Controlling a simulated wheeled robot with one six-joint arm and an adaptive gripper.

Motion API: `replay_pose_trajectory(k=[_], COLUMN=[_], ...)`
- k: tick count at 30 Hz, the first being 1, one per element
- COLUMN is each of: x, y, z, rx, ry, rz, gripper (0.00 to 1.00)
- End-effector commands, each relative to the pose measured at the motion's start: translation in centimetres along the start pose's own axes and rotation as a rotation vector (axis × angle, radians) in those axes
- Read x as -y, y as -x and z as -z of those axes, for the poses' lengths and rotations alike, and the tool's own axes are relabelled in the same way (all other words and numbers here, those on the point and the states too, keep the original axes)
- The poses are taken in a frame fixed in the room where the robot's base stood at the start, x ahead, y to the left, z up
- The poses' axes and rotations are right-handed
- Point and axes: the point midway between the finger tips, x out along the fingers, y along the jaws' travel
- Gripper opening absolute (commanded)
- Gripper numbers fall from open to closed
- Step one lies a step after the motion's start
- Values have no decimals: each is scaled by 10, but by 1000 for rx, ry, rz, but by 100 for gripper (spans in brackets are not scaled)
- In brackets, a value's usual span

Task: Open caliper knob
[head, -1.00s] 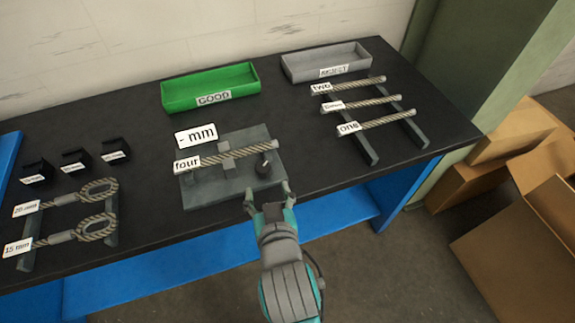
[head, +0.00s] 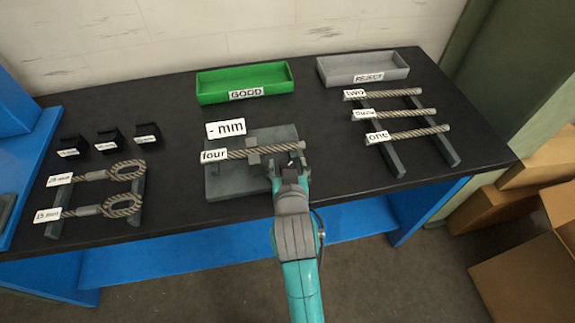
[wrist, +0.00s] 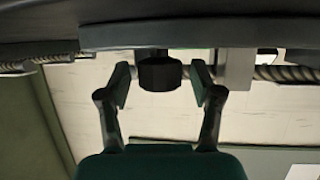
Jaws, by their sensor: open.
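The caliper is a flat grey plate (head: 232,187) with upright jaw blocks (head: 254,158). A wire rope tagged "four" (head: 268,152) lies across it, by the jaws. A sign above it reads "- mm" (head: 226,128). The dark caliper knob (wrist: 160,74) shows in the wrist view, upside down, hanging below the plate edge in the picture. My gripper (head: 288,170) is over the plate's right part and hides the knob in the head view. In the wrist view its two fingers stand apart on either side of the knob, with a visible gap on each side.
A green GOOD tray (head: 245,84) and a grey REJECT tray (head: 363,70) stand at the back. A rack (head: 436,151) with three tagged ropes is right of the caliper. Looped ropes (head: 122,204) and small black blocks (head: 110,141) are at left.

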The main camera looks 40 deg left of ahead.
Motion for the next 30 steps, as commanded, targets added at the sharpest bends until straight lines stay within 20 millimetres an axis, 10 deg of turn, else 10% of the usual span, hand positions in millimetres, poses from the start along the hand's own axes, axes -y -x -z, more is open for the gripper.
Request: replay_pose_trajectory(k=[6, 14, 30], x=[0, 0, -2], y=[0, 0, -1], z=[0, 0, -1], rx=[0, 0, 5], ry=[0, 0, 67], rz=[0, 0, 168], gripper=[65, 4, 4])
